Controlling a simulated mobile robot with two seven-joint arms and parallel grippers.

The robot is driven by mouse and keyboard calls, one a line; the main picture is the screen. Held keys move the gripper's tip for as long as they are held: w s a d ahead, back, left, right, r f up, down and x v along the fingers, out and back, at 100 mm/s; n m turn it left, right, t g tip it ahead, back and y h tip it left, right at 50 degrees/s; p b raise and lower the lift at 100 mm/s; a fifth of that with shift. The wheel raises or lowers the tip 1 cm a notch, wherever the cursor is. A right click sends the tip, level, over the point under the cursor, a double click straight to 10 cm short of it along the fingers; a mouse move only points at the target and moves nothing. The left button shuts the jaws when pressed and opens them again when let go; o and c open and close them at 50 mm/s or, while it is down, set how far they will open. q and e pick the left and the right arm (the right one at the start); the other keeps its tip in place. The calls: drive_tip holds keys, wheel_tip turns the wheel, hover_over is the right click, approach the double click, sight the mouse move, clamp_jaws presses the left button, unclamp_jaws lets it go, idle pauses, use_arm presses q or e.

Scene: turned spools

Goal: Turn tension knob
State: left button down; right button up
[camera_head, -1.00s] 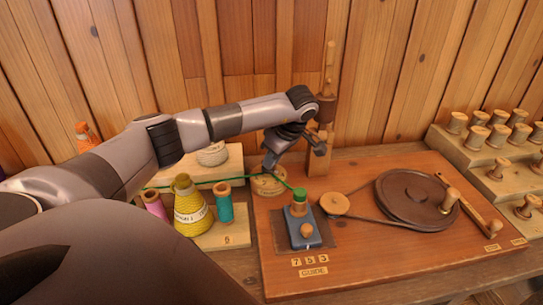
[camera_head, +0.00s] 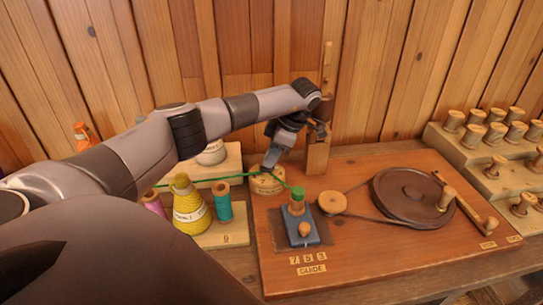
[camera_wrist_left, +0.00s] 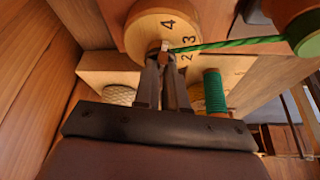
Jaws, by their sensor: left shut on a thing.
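The tension knob is a round wooden dial (camera_head: 264,184) at the back left of the red-brown board. In the left wrist view the dial (camera_wrist_left: 143,22) shows the numbers 4, 3 and 2. My left gripper (camera_head: 270,164) reaches down to it from above, and its narrow fingers (camera_wrist_left: 163,58) are shut on a small piece at the dial's near face. The fingers hide much of that piece. A green thread (camera_wrist_left: 225,43) runs from there to the green-wound spool (camera_head: 298,195) on the blue block. My right gripper is not in view.
A yellow cone of thread (camera_head: 189,208) and a teal spool (camera_head: 222,203) stand left of the board. A wooden post (camera_head: 317,150) rises behind the dial. A large dark wheel (camera_head: 410,194) with a belt fills the right. Racked wooden spools (camera_head: 494,134) stand beyond.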

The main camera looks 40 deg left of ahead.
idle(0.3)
use_arm(q)
drive_tip(key=c, duration=1.2)
unclamp_jaws()
drive_tip(key=v, duration=0.7)
drive_tip(key=shift+b, duration=0.45)
